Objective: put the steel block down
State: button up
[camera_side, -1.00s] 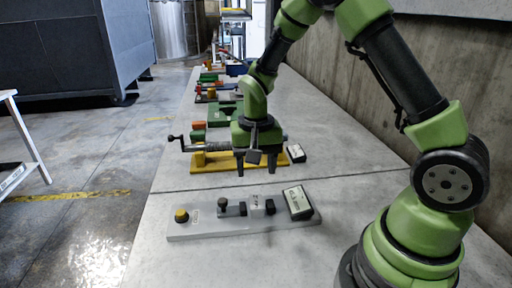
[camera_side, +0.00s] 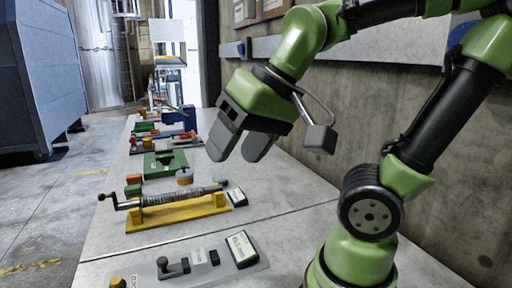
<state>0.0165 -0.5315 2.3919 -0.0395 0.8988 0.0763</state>
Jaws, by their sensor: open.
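My gripper (camera_side: 241,141) is raised above the bench at the middle of the view. Its two dark fingers point down with a gap between them, and nothing shows in the gap. A small light grey block (camera_side: 199,257), which looks like the steel block, sits low in the frame on a grey base plate (camera_side: 245,274). It stands between a black knobbed clamp (camera_side: 173,268) and a small black piece (camera_side: 214,258). My gripper is well above and apart from it. The plate's lower part is cut off by the frame.
The plate carries a display (camera_side: 241,249) and a yellow button (camera_side: 117,282). Behind it is a yellow fixture (camera_side: 178,215) with a crank and spindle, then a green fixture (camera_side: 165,164). A concrete wall (camera_side: 310,110) stands at the right. Bare bench lies right of the fixtures.

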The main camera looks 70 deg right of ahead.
jog(key=s, duration=0.1)
jog(key=s+n+t, duration=0.1)
jog(key=s, duration=0.1)
jog(key=shift+a+r, duration=0.2)
jog(key=shift+a, duration=0.2)
